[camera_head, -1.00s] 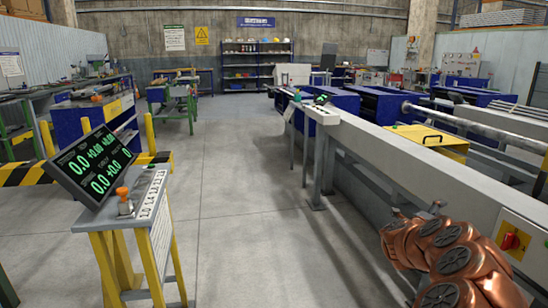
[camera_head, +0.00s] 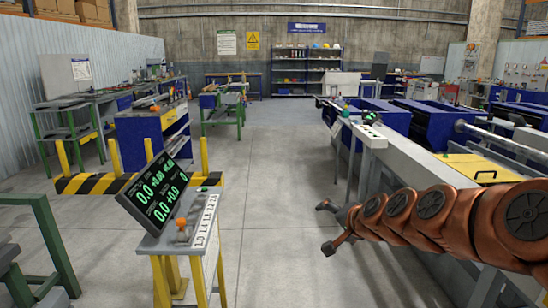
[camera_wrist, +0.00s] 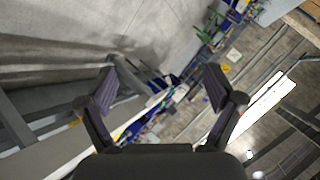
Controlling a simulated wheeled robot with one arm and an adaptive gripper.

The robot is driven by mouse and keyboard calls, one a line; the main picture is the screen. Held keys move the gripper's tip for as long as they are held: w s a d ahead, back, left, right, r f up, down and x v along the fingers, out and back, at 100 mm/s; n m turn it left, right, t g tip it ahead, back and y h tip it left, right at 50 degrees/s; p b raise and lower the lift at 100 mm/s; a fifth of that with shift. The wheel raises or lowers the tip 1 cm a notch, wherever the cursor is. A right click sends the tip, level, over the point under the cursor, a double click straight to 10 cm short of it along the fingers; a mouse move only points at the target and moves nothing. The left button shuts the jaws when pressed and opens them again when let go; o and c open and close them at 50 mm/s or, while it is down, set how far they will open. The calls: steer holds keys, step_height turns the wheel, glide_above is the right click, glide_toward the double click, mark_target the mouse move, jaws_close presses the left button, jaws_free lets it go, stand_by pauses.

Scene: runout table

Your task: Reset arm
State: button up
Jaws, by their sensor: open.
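My copper-coloured arm reaches in from the right edge of the head view, stretched out to the left over the floor beside the long grey runout table (camera_head: 408,150). My gripper (camera_head: 326,226) is at its far end, left of the table's front side and apart from it. In the wrist view my gripper (camera_wrist: 160,88) is open, with its two dark fingers spread wide and nothing between them. That view is tilted, with the workshop seen past the fingers.
A stand with a display (camera_head: 155,192) and an orange knob is left of centre. A yellow-black barrier (camera_head: 95,184) and a blue workbench (camera_head: 150,135) are behind it. A yellow cover (camera_head: 478,168) sits by the table at right. The middle aisle floor is clear.

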steer(key=s+a+n+g+p, duration=0.2)
steer(key=s+n+g+p, duration=0.1)
steer(key=s, duration=0.7)
steer(key=s+a+n+g+p, duration=0.2)
steer(key=s+n+g, duration=0.1)
steer(key=s, duration=0.7)
steer(key=s+d+n+g+h+p, duration=0.1)
steer(key=s+d+g+h+p, duration=0.1)
steer(key=s, duration=0.9)
steer(key=s+d+r+n+g+h+p, duration=0.1)
steer(key=s+d+g+p, duration=0.2)
steer(key=s, duration=0.8)
steer(key=shift+s+d+r+g+h, duration=0.15)
steer(key=shift+s+d+g+h, duration=0.25)
steer(key=shift+d+g, duration=0.5)
steer(key=shift+d, duration=0.1)
steer(key=shift+c, duration=0.4)
